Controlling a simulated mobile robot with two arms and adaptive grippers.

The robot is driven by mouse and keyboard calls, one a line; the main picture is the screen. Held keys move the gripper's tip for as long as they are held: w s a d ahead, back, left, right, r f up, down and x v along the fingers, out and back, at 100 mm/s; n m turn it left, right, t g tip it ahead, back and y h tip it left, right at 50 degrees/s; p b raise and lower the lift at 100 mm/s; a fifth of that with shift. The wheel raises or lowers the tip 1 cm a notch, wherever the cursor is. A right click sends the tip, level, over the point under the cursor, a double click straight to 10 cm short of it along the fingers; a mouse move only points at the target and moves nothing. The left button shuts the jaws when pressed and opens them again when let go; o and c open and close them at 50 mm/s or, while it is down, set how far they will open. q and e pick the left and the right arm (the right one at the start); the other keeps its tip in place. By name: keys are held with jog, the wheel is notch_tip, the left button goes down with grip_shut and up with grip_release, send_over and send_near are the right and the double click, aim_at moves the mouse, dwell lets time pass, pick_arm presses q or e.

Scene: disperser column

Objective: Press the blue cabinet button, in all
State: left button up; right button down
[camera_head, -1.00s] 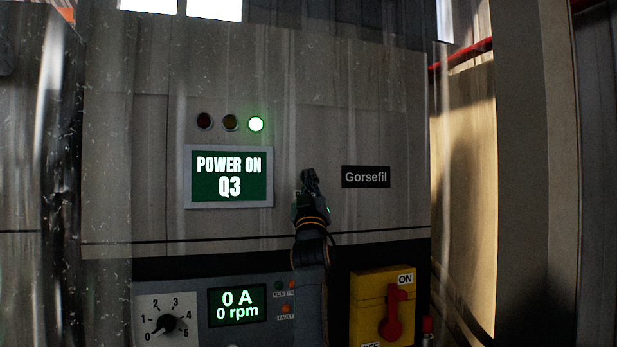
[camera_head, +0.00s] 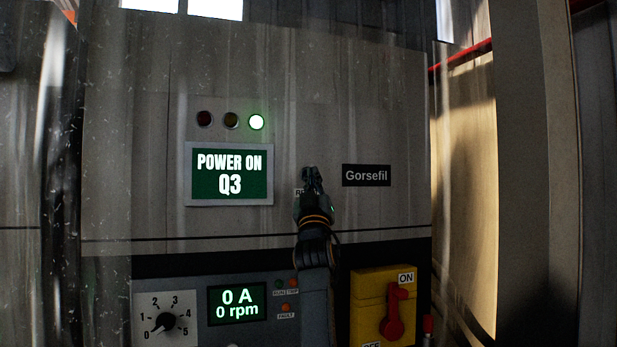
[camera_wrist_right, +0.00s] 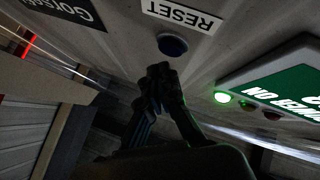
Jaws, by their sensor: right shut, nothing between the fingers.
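The blue button (camera_wrist_right: 172,45) is a dark blue round button on the grey cabinet (camera_head: 330,90), beside a white RESET label (camera_wrist_right: 182,15) in the right wrist view. In the head view my right gripper hides the button, and only a bit of the label shows. My right gripper (camera_head: 311,174) is shut and empty in front of the cabinet, right of the green screen. In the right wrist view its fingertips (camera_wrist_right: 158,72) are just below the button in the picture; whether they touch it I cannot tell. My left gripper is not in view.
The screen (camera_head: 229,174) reads POWER ON Q3, under a lit green lamp (camera_head: 256,122) and two dark lamps. A Gorsefil plate (camera_head: 366,175) is to the right.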

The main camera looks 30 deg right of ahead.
jog(key=shift+s+a+b, duration=0.2)
jog(key=shift+s, duration=0.55)
jog(key=shift+s+a+b, duration=0.15)
jog(key=shift+s+b, duration=0.1)
jog(key=shift+s, duration=0.55)
jog(key=shift+s+a+b, duration=0.2)
jog(key=shift+s, duration=0.55)
